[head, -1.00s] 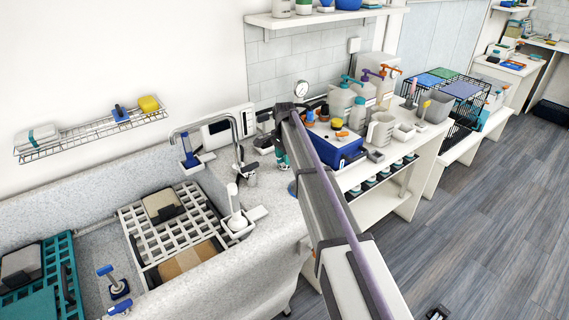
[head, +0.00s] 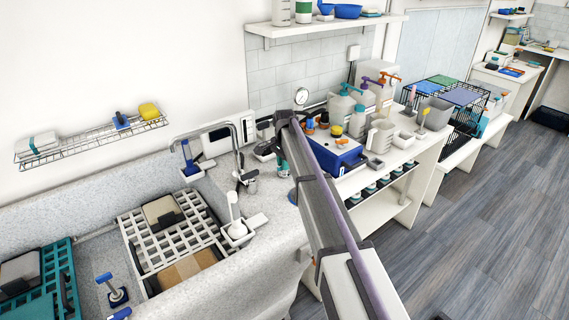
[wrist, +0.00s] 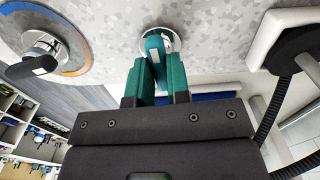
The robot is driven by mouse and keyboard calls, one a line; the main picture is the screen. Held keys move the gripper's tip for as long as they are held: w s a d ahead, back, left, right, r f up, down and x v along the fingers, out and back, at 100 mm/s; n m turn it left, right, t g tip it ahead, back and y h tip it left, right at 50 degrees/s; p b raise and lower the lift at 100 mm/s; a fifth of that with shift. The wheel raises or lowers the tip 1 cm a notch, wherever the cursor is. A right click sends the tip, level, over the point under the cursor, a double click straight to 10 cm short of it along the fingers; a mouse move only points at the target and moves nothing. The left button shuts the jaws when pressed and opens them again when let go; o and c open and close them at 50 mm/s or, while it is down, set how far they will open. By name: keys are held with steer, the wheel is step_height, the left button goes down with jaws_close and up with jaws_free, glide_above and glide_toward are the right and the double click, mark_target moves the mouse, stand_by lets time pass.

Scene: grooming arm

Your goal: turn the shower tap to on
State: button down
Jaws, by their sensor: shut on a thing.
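In the wrist view, my gripper (wrist: 156,64) has its two teal fingers shut on the shower tap (wrist: 153,44), a narrow teal lever on a round pale base set in the speckled grey surface. The fingers lie on either side of the lever and hide its lower part. In the head view, my gripper (head: 283,161) shows small and dark teal at the far end of my arm, beside the tub's right end. The tap cannot be made out clearly there.
A chrome mixer knob (wrist: 40,62) with an orange and blue dial is left of the tap. A black hose (wrist: 303,60) hangs at right. In the head view, a curved faucet (head: 238,130) and white brush holder (head: 236,232) stand left of my arm; a blue box (head: 338,158) stands right.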

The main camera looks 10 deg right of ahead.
steer(key=n, duration=0.8)
steer(key=shift+n, duration=0.3)
steer(key=n, duration=0.4)
steer(key=shift+n, duration=2.3)
steer(key=c, duration=1.1)
jaws_free()
